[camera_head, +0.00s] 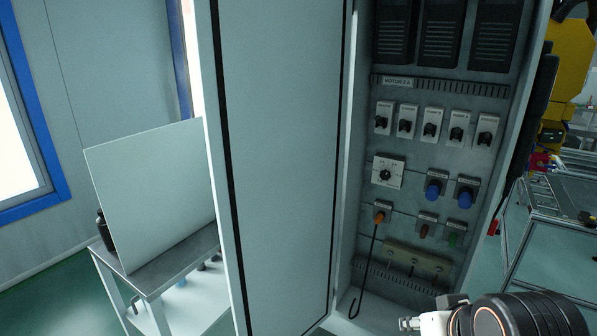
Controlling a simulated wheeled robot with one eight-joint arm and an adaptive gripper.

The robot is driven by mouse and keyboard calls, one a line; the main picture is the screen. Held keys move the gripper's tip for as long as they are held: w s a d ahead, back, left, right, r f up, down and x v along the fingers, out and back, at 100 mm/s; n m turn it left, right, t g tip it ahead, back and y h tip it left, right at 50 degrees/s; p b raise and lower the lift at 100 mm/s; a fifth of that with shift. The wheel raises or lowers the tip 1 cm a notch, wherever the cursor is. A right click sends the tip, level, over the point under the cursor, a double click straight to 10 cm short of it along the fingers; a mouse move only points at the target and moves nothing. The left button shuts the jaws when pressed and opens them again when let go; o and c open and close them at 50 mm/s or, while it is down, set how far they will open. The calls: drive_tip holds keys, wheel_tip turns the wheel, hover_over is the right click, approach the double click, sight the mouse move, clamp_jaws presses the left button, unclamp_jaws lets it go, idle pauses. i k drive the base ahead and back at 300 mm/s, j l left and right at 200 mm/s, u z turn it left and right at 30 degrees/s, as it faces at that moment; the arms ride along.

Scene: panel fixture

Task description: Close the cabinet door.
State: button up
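The cabinet door (277,160) stands open, swung out to the left of the cabinet. Its pale inner face with a black seal strip along the edges faces the camera. The cabinet (430,150) shows its grey inside with switches and vents. My gripper (410,323) shows only in part at the bottom edge, low in front of the cabinet and to the right of the door, apart from the door in the picture. Its fingers are mostly cut off by the frame, so I cannot tell whether it is open or shut.
A small table (150,280) with a pale upright panel (155,195) stands left of the door. A black hooked rod (366,270) hangs inside the cabinet. A metal-framed workbench (548,225) and yellow machine (570,60) are at the right. Green floor shows at lower left.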

sight(274, 78)
drive_tip(key=j+z, duration=0.5)
drive_tip(key=z, duration=0.2)
drive_tip(key=j+z, duration=0.35)
drive_tip(key=k+j+z, duration=0.1)
drive_tip(key=j, duration=0.35)
drive_tip(key=k+j, duration=0.1)
drive_tip(key=j, duration=0.35)
drive_tip(key=k+j+z, duration=0.15)
drive_tip(key=j, duration=0.25)
drive_tip(key=k+j, duration=0.1)
drive_tip(key=j, duration=0.35)
drive_tip(key=k+j+z, duration=0.15)
drive_tip(key=j, duration=0.25)
drive_tip(key=k+j+z, duration=0.1)
drive_tip(key=j, duration=0.3)
drive_tip(key=i+j, duration=0.25)
drive_tip(key=j, duration=0.25)
drive_tip(key=k, duration=0.3)
drive_tip(key=j+z, duration=0.1)
drive_tip(key=j, duration=0.3)
drive_tip(key=i, duration=0.05)
